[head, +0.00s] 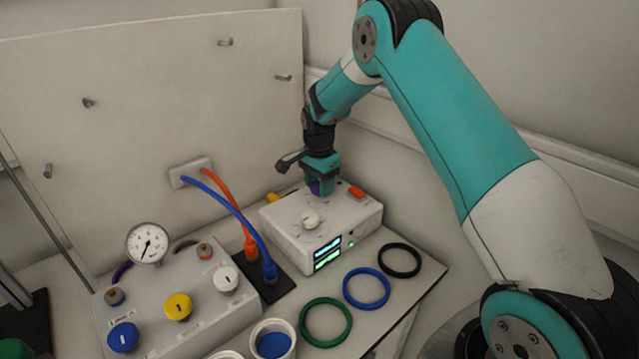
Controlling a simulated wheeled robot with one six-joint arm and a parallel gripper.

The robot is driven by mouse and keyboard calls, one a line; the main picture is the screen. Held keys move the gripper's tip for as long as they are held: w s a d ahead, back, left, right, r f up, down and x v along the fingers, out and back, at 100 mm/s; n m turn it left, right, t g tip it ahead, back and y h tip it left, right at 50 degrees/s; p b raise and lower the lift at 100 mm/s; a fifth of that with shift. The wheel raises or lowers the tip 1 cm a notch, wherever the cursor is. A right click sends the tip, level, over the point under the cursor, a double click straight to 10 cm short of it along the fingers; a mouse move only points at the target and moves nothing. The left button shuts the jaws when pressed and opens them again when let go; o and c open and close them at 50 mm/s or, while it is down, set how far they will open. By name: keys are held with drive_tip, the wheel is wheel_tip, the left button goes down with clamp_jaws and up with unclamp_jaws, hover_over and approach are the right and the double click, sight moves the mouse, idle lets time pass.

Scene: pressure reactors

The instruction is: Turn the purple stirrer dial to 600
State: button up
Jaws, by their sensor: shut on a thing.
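The white stirrer control box (352,221) stands at the back right of the bench. The purple dial (314,187) is on its top face, mostly hidden by my gripper. My gripper (319,188) points down from above and is shut on the purple dial. A white knob (310,221) with marks around it sits in front of the dial. Two lit displays (327,253) are on the box's front, too small to read. The purple dial's pointer and scale cannot be made out.
An orange-red switch (356,192) is just right of my gripper, and a yellow part (272,197) is at the box's left. Blue (367,288), black (399,260) and green (325,322) rings lie in front. A valve box (190,305) with a gauge (147,243) stands left.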

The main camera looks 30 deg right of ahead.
drive_tip(key=shift+w+m, duration=0.1)
drive_tip(key=shift+m, duration=1.1)
drive_tip(key=o, duration=0.9)
drive_tip(key=shift+o, duration=0.2)
drive_tip(key=shift+r, duration=0.15)
wheel_tip(320, 180, up, 17)
drive_tip(key=b, duration=0.1)
drive_tip(key=shift+b, duration=0.4)
drive_tip(key=shift+r, duration=0.1)
